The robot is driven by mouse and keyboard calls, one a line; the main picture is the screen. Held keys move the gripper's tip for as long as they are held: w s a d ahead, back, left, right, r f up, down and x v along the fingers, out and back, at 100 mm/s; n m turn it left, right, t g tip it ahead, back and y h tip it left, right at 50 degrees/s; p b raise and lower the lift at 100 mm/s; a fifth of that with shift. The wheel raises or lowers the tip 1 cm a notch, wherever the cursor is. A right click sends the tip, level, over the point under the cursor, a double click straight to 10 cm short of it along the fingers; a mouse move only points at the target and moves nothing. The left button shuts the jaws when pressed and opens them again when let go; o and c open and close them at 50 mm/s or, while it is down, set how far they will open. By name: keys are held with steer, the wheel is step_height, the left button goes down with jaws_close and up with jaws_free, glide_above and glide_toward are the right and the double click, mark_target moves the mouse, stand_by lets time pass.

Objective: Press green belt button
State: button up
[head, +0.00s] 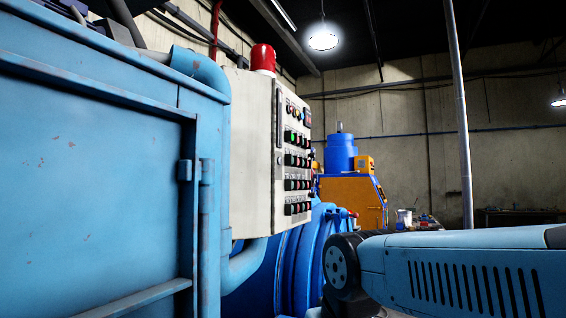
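A white control cabinet (258,150) is fixed beside the blue machine, seen from a steep side angle. Its door carries several rows of small green and red buttons (297,160), with a few small coloured lamps or knobs and a dark display at the top. The labels are too small to read, so I cannot tell which green button is the belt one. My light-blue arm (460,270) reaches in from the lower right, with its dark round joint (342,268) below and right of the panel. My gripper is not in view.
A large blue machine housing (90,160) fills the left side. A red beacon (263,57) tops the cabinet. Blue ribbed machinery (300,255) lies below it. A yellow machine with a blue drum (341,153) stands behind. A grey pole (461,130) rises at right.

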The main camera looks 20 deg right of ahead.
jaws_close()
stand_by(1.3)
